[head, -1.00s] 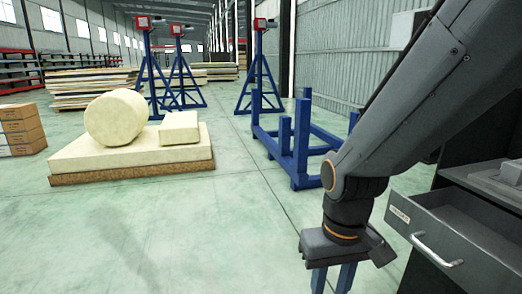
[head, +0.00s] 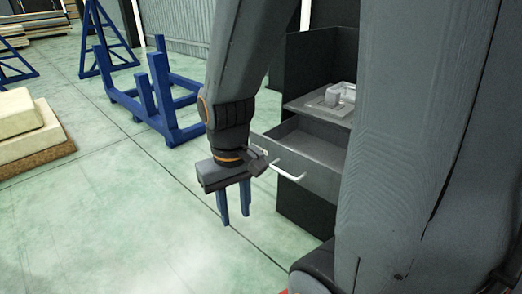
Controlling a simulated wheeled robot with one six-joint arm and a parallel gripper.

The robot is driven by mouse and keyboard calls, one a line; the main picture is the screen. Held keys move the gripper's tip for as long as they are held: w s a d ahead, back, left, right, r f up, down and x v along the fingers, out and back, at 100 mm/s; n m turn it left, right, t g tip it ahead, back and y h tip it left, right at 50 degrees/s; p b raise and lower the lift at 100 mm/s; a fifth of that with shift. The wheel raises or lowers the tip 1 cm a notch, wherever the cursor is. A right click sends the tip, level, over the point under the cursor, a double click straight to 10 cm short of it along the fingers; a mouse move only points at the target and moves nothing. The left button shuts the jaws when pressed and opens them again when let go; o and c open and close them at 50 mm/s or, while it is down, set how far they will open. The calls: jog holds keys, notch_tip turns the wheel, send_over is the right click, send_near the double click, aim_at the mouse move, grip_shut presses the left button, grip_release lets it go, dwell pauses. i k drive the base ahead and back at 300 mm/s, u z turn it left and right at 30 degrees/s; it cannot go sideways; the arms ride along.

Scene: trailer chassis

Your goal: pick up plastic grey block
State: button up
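A small light grey block (head: 333,95) shows on the upper surface of the dark cabinet, among other grey shapes. It is too small to tell whether it is plastic. My gripper (head: 236,214) points down with its two blue fingers apart and nothing between them. It hangs over the floor, to the left of and lower in the picture than the block, well apart from it. An open grey drawer (head: 312,147) sticks out of the cabinet below the block's surface. Part of the cabinet is hidden behind my arm.
The drawer's pale handle (head: 287,174) is close to the right of my gripper. A blue steel frame (head: 165,100) stands on the floor behind and to the left. Cream foam blocks (head: 22,125) lie at the left edge. The floor in the lower left is clear.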

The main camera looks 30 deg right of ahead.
aim_at(332, 97)
jog(key=z, duration=1)
jog(key=i, duration=1.45)
jog(key=z, duration=0.75)
